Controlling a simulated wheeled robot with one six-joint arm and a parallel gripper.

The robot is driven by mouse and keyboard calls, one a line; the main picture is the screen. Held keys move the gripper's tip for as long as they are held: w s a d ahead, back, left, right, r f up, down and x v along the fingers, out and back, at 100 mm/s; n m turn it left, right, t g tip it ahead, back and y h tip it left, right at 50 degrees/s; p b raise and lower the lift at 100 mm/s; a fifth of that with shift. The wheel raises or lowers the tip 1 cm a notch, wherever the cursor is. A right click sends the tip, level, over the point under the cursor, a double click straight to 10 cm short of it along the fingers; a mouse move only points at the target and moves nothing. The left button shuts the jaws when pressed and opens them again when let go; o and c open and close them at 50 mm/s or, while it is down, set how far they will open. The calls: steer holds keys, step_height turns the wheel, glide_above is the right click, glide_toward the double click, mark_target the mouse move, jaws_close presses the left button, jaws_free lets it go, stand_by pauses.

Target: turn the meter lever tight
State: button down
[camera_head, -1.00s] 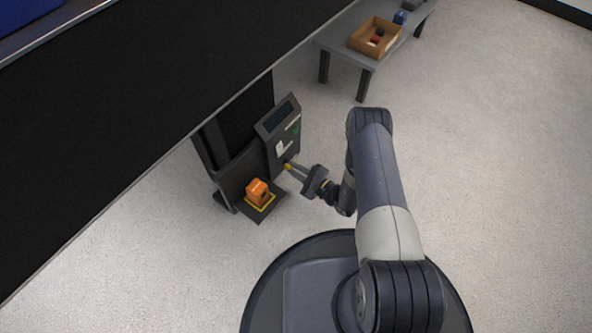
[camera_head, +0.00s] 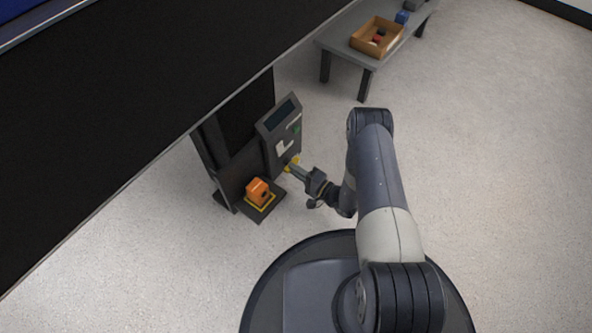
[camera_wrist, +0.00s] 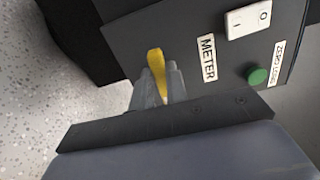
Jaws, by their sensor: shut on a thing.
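The meter lever (camera_wrist: 156,62) is yellow and sits beside the METER label (camera_wrist: 207,58) on the dark panel, in the wrist view. My gripper (camera_wrist: 160,85) is shut on the lever, with one finger on each side of it. The lever's base is partly hidden by the fingers. In the head view, my gripper (camera_head: 293,167) reaches the lower right part of the meter cabinet (camera_head: 281,135), and a bit of the yellow lever (camera_head: 290,160) shows at its fingertips.
A white rocker switch (camera_wrist: 249,18) and a green button (camera_wrist: 257,76) are on the panel near the lever. An orange block (camera_head: 258,190) sits on a yellow-edged platform left of my gripper. A low table with an open box (camera_head: 364,46) stands behind. Floor at right is clear.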

stand_by(0.4)
steer(key=c, duration=1.4)
jaws_free()
steer(key=p+v, duration=0.3)
steer(key=v, duration=0.7)
steer(key=shift+s+d, duration=0.25)
steer(key=shift+d, duration=0.1)
steer(key=shift+a, duration=0.1)
steer(key=b+x, duration=0.3)
steer(key=x, duration=0.7)
steer(key=shift+w+a, duration=0.25)
steer(key=shift+w, duration=0.05)
